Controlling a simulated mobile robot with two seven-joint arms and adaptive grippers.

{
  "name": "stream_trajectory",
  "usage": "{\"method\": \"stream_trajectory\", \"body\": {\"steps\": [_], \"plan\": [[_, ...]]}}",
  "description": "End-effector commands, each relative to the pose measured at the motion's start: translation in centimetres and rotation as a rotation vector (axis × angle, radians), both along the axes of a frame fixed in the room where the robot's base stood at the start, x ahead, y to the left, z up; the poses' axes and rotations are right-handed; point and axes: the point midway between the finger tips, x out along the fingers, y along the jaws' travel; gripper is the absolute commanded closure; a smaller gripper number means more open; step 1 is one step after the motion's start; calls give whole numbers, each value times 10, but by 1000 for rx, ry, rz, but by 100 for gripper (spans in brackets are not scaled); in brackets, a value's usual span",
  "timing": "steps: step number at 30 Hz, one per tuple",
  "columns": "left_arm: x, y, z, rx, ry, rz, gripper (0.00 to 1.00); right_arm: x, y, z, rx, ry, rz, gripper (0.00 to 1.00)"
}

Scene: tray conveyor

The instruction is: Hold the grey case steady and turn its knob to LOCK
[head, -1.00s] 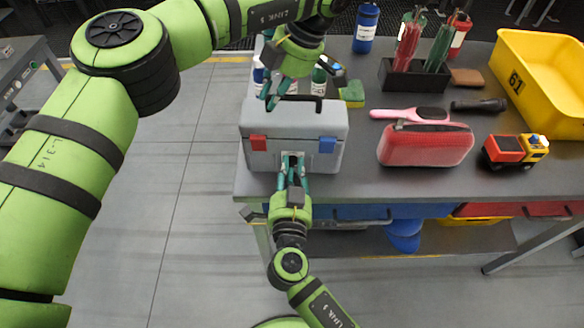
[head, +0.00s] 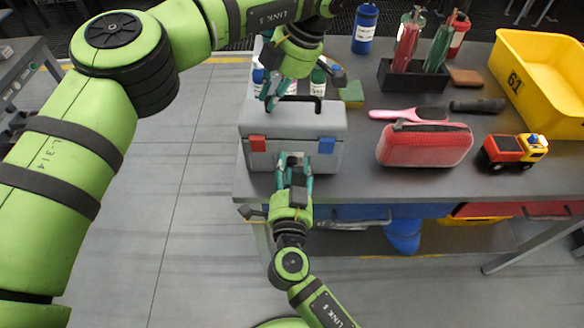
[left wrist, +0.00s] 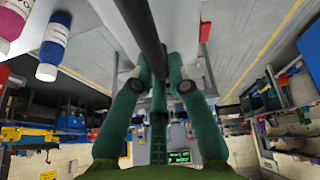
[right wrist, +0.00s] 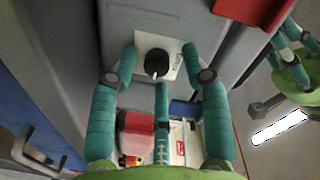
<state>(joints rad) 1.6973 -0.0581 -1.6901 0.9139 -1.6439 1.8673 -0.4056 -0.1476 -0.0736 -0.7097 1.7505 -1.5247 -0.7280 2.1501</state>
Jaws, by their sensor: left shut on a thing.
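The grey case (head: 320,118) stands upright at the left front of the bench, with a red latch (head: 257,144) and a blue latch (head: 327,145). My left gripper (head: 271,100) is shut on its black carry handle (head: 318,104); the handle bar (left wrist: 146,38) crosses between the fingers in the left wrist view. On the case front, a black knob (right wrist: 157,63) with a white mark sits on a pale plate (right wrist: 176,48). My right gripper (right wrist: 160,62) is open, a finger on each side of the knob, with gaps visible. I cannot read the plate's lettering.
A red case (head: 425,148), a pink brush (head: 395,114) and a toy truck (head: 513,150) lie to the right. Behind are a black holder (head: 412,78), a yellow bin (head: 535,90) and a green sponge (head: 352,92). Bottles (left wrist: 54,45) stand close to my left gripper.

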Motion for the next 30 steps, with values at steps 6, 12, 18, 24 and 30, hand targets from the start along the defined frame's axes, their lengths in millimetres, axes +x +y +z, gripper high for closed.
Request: {"method": "stream_trajectory", "body": {"steps": [6, 12, 18, 24, 30], "plan": [[-1, 0, -1, 2, 3, -2, 100, -4, 1, -2, -2, 4, 2, 53], [-1, 0, -1, 2, 2, -2, 100, -33, 2, -1, -2, 6, 4, 53], [-1, 0, -1, 2, 2, -2, 100, -76, 3, 1, -3, 6, 4, 53], [-1, 0, -1, 2, 2, -2, 100, -108, 3, 3, -2, 4, 2, 53], [-1, 0, -1, 2, 2, -2, 100, -120, 3, 5, 0, 1, 0, 53]]}}
